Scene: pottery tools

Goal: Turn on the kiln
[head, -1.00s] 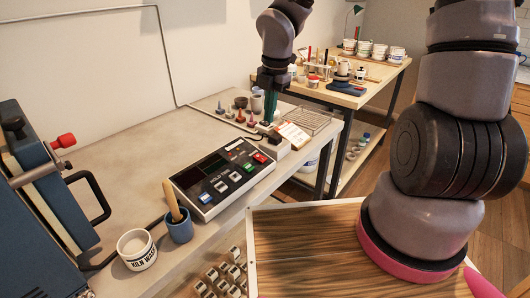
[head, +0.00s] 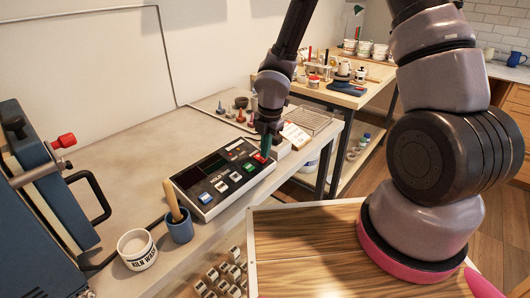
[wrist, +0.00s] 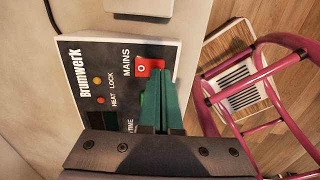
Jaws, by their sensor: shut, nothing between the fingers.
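The kiln control box (head: 210,173) lies on the grey bench, a dark panel with several coloured buttons. A green button (wrist: 142,98) is mostly hidden behind my fingers. My gripper (head: 265,147) is shut and empty, pointing down over the red and green end of the box. Its teal fingertips show in the wrist view (wrist: 158,72), overlapping the red button's edge; I cannot tell if they touch. The blue kiln (head: 38,160) stands at far left.
A cup with a wooden-handled tool (head: 179,228) and a white labelled mug (head: 136,250) stand left of the box. A wire rack (head: 310,119) and small tools lie behind my gripper. Bare bench (head: 130,150) lies between kiln and box.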

